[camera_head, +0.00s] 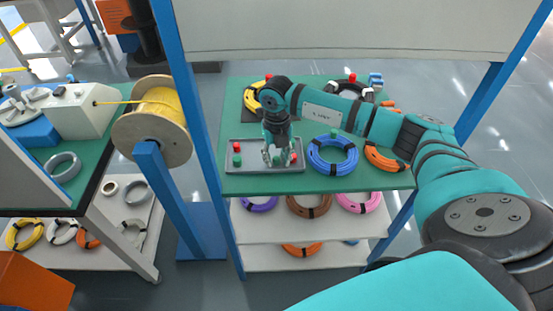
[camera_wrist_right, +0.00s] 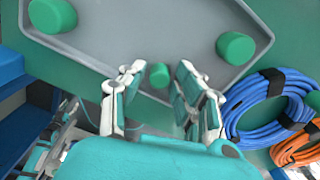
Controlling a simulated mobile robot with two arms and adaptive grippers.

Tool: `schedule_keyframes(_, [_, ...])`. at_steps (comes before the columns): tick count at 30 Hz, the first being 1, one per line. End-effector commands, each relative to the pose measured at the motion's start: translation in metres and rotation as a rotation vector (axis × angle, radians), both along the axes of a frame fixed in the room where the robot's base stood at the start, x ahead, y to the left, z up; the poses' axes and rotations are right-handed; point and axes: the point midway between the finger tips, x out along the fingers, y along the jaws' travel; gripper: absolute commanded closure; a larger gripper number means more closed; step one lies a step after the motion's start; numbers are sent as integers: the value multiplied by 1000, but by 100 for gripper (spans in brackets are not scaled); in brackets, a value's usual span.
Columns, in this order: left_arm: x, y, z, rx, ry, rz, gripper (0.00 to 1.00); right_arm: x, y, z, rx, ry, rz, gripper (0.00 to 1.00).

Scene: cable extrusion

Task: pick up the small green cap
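The small green cap (camera_wrist_right: 159,76) lies in the grey tray near its rim (camera_wrist_right: 60,47) in the right wrist view. It shows between the two fingers of my right gripper (camera_wrist_right: 157,92), which is open, with gaps on both sides of the cap. Two larger green caps, one at left (camera_wrist_right: 52,16) and one at right (camera_wrist_right: 235,48), are also in the tray. In the head view my right gripper (camera_head: 278,158) points down over the tray (camera_head: 254,170). The fingers partly hide what lies below them. My left gripper is in neither view.
The tray stands on a green tabletop (camera_head: 320,184). Beside it lie a blue cable coil (camera_head: 318,165) and an orange coil (camera_head: 376,160). A red cap (camera_head: 237,146) and a green cap (camera_head: 237,160) are at the tray's left. A blue post (camera_head: 200,130) stands left of the table.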

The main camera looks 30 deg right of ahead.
Motion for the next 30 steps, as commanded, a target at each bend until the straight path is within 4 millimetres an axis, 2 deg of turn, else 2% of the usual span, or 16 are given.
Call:
schedule_keyframes(1, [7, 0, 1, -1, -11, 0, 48, 0, 0, 0, 0, 0, 0, 68])
schedule_keyframes(4, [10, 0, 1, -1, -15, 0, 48, 0, 0, 0, 0, 0, 0, 69])
schedule_keyframes(9, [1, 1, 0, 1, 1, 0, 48, 0, 0, 0, 0, 0, 0, 90])
schedule_keyframes(15, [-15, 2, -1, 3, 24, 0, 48, 0, 0, 0, 1, 0, 0, 90])
schedule_keyframes(22, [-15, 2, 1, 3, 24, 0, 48, 0, 0, 4, 1, 0, 0, 90])
schedule_keyframes(26, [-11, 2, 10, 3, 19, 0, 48, 0, 0, 15, 1, -1, 0, 90])
schedule_keyframes(30, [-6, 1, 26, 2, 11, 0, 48, 0, 0, 35, 1, -1, 0, 90])
